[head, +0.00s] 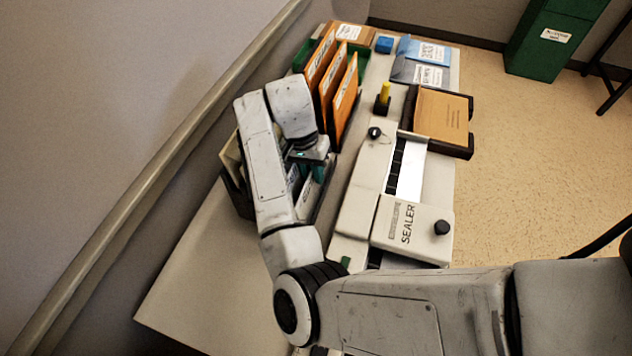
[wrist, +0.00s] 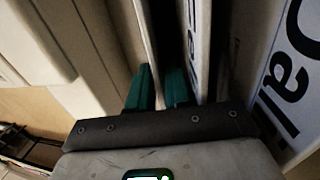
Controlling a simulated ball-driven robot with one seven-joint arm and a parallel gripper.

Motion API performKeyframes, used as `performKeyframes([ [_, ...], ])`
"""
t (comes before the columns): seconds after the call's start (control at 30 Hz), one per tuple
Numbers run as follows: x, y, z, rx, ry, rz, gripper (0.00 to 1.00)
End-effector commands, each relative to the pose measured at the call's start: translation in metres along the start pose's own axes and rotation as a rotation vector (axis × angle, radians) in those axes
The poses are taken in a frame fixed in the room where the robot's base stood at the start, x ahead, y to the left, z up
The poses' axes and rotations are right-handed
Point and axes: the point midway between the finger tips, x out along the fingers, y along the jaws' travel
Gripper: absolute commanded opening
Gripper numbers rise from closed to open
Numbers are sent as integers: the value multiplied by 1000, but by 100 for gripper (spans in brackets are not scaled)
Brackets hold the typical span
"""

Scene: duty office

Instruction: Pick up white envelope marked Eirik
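White envelopes (head: 309,198) stand on edge in a dark rack (head: 238,192) beneath my gripper, partly hidden by my arm. My gripper (head: 308,172) points down among them. In the wrist view its two teal fingers (wrist: 158,88) are close together, with a thin pale envelope edge (wrist: 148,45) running down between them. I cannot tell if they press on it. A white envelope (wrist: 290,75) with large black letters like "Dal" stands to the right. Another lettered envelope (wrist: 192,40) is just right of the fingers. I cannot read the name Eirik anywhere.
A sealer machine (head: 412,228) stands right of the rack. Orange envelopes (head: 345,98) stand in a green holder (head: 303,56) behind. A dark tray (head: 459,151) holds a brown envelope (head: 442,115). A wall rail (head: 150,178) runs along the left. The near-left table top (head: 205,275) is clear.

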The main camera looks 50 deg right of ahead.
Motion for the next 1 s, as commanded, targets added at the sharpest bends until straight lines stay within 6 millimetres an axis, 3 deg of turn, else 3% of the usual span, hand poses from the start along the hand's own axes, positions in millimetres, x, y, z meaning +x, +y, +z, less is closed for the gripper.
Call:
performKeyframes([
  [0.2, 1, 0, 0, 0, 1, -1, 18],
  [0.4, 1, 0, 0, 0, 1, -1, 0],
  [0.83, 0, 0, 0, 0, 1, -1, 0],
  [1.0, -17, 3, -1, 1, 2, -4, 0],
])
